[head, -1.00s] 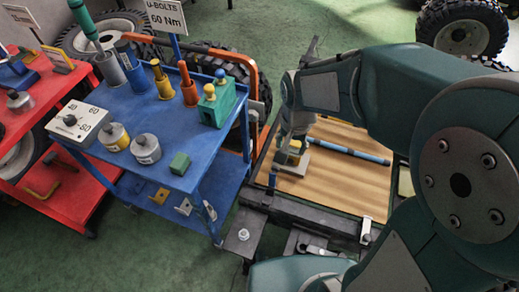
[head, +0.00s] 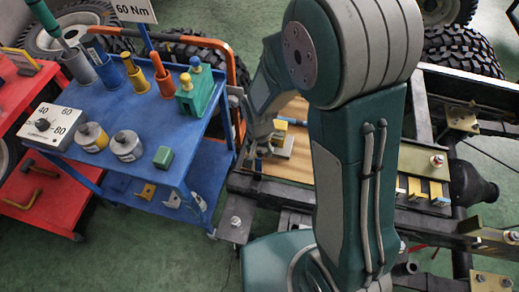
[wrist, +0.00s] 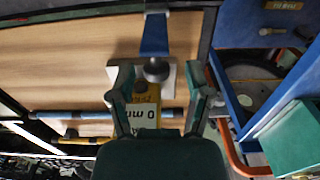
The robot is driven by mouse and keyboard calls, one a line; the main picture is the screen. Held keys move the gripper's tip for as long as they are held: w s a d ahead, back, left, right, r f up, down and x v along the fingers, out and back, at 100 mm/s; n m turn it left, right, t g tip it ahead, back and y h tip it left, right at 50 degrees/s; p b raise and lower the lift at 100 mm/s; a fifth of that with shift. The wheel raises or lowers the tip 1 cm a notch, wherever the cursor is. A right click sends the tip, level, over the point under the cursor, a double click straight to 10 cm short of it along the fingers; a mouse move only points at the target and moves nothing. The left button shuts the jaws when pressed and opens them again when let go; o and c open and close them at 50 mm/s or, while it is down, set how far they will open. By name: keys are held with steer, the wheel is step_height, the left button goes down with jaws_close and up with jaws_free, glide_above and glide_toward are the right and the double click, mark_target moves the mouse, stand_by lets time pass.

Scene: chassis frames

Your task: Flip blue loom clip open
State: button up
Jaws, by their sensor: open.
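The blue clip (wrist: 154,38) lies against the dark frame rail at the edge of a wooden board, in the wrist view. A round grey knob (wrist: 157,70) sits at its near end. My gripper (wrist: 160,88) is open, its fingers apart on either side of a pale plate (wrist: 115,75) and a yellow block (wrist: 158,92) with a white label. The clip lies just beyond the fingertips, and I see no grip on it. In the head view my gripper (head: 258,143) is low at the board's left side, and I cannot make out the clip there.
A blue trolley (head: 140,185) with tools stands left of the board (head: 294,112). A blue rod (wrist: 75,115) lies across the board. A green block (wrist: 295,140) is at the wrist view's right. Chassis rails and several small blocks (head: 415,190) are at right.

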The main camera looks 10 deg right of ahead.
steer(key=shift+d+f, duration=0.1)
steer(key=shift+f, duration=0.05)
jaws_close()
steer(key=shift+w+d+f+g+y, duration=0.25)
steer(key=shift+w+g, duration=0.25)
steer(key=shift+g, duration=0.25)
steer(key=shift+w+d+f+g+y, duration=0.2)
steer(key=shift+w+g, duration=0.25)
steer(key=shift+g, duration=0.3)
jaws_free()
steer(key=shift+a, duration=0.1)
steer(key=v, duration=1.1)
steer(key=shift+w+r, duration=0.25)
steer(key=shift+r, duration=0.1)
